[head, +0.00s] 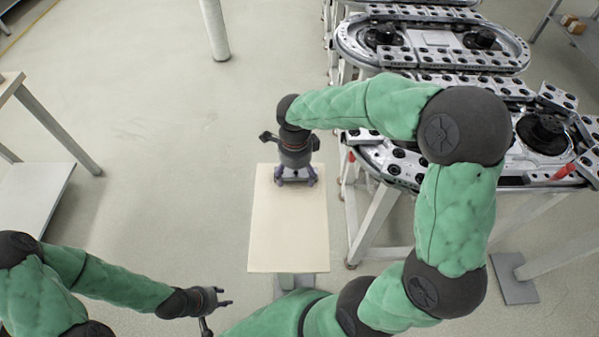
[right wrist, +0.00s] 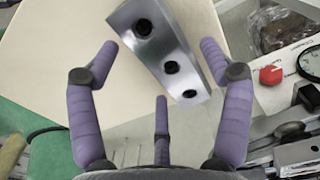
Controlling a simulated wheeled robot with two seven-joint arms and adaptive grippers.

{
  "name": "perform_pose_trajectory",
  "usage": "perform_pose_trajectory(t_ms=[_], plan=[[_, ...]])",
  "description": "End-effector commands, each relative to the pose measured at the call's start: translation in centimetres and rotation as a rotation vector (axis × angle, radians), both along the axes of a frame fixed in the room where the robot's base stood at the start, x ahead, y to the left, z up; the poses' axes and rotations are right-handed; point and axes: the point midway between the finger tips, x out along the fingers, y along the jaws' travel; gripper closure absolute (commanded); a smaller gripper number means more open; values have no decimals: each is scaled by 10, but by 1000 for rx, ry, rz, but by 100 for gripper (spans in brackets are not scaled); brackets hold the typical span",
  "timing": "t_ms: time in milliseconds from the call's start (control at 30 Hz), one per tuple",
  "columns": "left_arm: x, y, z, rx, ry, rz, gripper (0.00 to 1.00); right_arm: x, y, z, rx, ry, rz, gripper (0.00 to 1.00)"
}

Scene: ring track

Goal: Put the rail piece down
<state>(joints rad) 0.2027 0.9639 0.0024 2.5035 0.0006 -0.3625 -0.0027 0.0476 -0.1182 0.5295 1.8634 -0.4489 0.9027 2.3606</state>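The rail piece (right wrist: 165,45) is a silver metal block with a row of black round holes. In the right wrist view it lies over the cream board of the small table (head: 290,235), between the spread purple fingers of my right gripper (right wrist: 158,62). The left finger is clear of it; the right fingertip overlaps its edge in the picture, and contact is unclear. I cannot tell if it rests fully on the board. In the head view my right gripper (head: 296,180) is at the board's far end and hides the piece. My left gripper (head: 217,310) is open and empty at lower left.
The ring track (head: 430,45) with its rails stands on a metal frame at the right, close to my right arm. A side table (head: 40,195) is at the far left. A white post (head: 215,30) stands at the back. The floor between is clear.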

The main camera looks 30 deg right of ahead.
Motion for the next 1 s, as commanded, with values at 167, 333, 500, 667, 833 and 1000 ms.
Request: perform_pose_trajectory(t_ms=[167,333,500,667,833,1000], plan=[[0,0,0,0,-1,0,60,0,0,0,0,0,0,16],[0,0,1,0,0,0,60,0,0,2,0,0,0,16],[0,0,9,0,0,0,60,1,0,18,-1,-3,0,16],[0,0,21,0,0,0,60,1,0,50,0,-5,0,16],[0,0,33,0,-1,0,60,1,0,85,0,-4,0,16],[0,0,41,0,0,0,60,0,0,110,0,-2,0,16]])
